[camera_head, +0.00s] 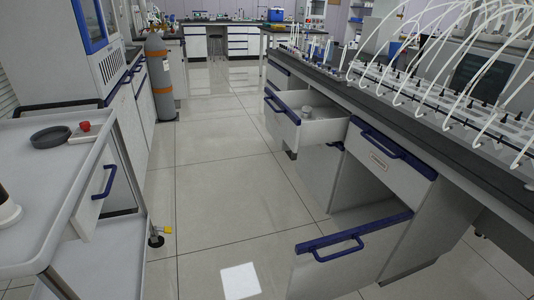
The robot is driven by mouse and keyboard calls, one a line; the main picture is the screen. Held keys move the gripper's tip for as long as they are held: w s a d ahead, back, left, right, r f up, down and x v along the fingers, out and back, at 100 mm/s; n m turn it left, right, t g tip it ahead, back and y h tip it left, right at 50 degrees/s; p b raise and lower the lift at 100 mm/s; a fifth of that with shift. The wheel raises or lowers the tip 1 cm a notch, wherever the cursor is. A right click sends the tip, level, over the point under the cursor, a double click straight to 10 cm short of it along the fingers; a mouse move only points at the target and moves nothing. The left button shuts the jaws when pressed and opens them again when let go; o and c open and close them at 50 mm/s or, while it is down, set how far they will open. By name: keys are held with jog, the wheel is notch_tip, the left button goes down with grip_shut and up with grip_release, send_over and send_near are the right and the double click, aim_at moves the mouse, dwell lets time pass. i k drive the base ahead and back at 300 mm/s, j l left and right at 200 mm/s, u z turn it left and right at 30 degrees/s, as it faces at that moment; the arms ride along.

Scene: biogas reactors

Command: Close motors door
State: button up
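I cannot tell from any lettering which door is the motors door. My gripper is not in view.
A drawer (318,130) farther along the bench is pulled out, with a small item inside. A grey-topped cart (50,190) stands at left. A gas cylinder (160,75) stands beyond it. The tiled aisle floor (220,170) between is clear. Tubing (440,75) arches over the bench.

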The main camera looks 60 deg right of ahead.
aim_at(332, 267)
jog(key=k+l+z, duration=0.1)
jog(key=k+z, duration=0.15)
jog(key=k, duration=0.35)
jog(key=z, duration=1.45)
